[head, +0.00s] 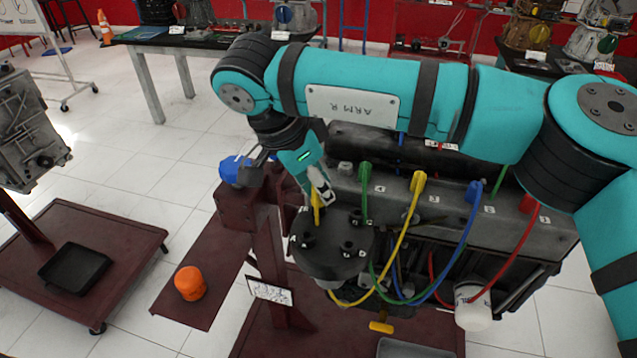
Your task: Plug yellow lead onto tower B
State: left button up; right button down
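My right gripper (320,190), on the arm marked ARM R, points down at the back left of the round black distributor cap (333,262). Its fingers appear shut on the yellow end of the yellow lead (403,243), just above the cap's back left tower. I cannot tell whether this end touches the tower. The lead's other end sits on the engine's top, and its middle hangs in a loop below the cap. My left gripper is not in view.
Green (364,190), blue (465,235) and red (505,260) leads hang from the engine top beside the yellow one. A white filter (473,308) is at the lower right. An orange cap-like object (190,283) lies on the stand's left plate.

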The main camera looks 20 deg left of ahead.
jog(key=shift+f, duration=0.15)
dwell(0.3)
jog(key=c, duration=1.1)
grip_release()
